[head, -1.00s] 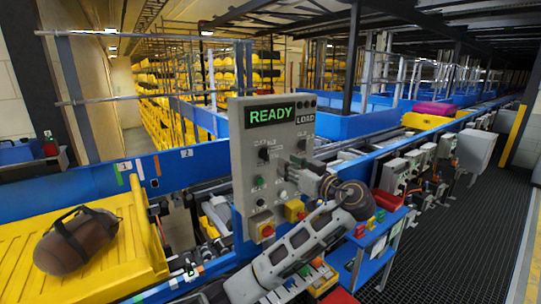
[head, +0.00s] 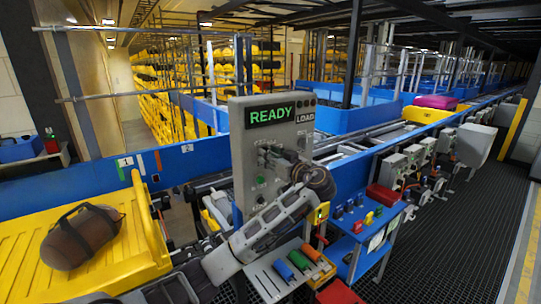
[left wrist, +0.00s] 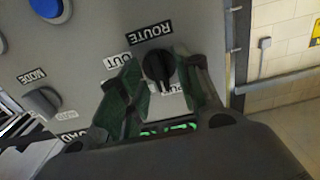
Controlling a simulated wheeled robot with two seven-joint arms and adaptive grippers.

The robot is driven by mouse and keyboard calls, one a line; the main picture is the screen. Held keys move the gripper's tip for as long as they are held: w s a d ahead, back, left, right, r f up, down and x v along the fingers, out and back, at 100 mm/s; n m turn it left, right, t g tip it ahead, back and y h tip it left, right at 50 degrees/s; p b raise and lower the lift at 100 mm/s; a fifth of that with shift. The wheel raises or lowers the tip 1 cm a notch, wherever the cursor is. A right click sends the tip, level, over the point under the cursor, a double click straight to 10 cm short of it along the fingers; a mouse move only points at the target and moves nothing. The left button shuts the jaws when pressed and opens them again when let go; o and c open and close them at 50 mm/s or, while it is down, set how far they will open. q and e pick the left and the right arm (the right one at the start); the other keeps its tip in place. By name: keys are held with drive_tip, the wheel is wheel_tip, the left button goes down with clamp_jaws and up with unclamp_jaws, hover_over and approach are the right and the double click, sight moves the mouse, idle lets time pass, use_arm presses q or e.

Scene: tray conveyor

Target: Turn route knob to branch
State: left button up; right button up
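The grey control panel (head: 240,150) stands upright in the middle of the head view, with a green READY display (head: 272,114). The black route knob (left wrist: 158,66) shows in the left wrist view below the ROUTE label (left wrist: 150,33). An OUT label is left of it; another label below is mostly hidden. The knob's pale pointer mark points down in that view. My left gripper (left wrist: 160,78) is open, its green-padded fingers on either side of the knob; I cannot tell whether they touch it. In the head view my left wrist hides the knob. My right gripper is out of view.
A mode knob (left wrist: 42,103) and a blue button (left wrist: 50,8) are nearby on the panel. A yellow tray (head: 25,249) holding a brown bag (head: 82,238) is at left. A blue stand (head: 349,243) with small coloured items is right of the arm. The dark floor at right is clear.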

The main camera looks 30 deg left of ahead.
use_arm(q)
clamp_jaws()
idle(0.3)
drive_tip(key=shift+m, duration=0.5)
drive_tip(key=shift+w+f+m, duration=0.1)
drive_tip(key=shift+m, duration=7.5)
drive_tip(key=shift+d, duration=0.1)
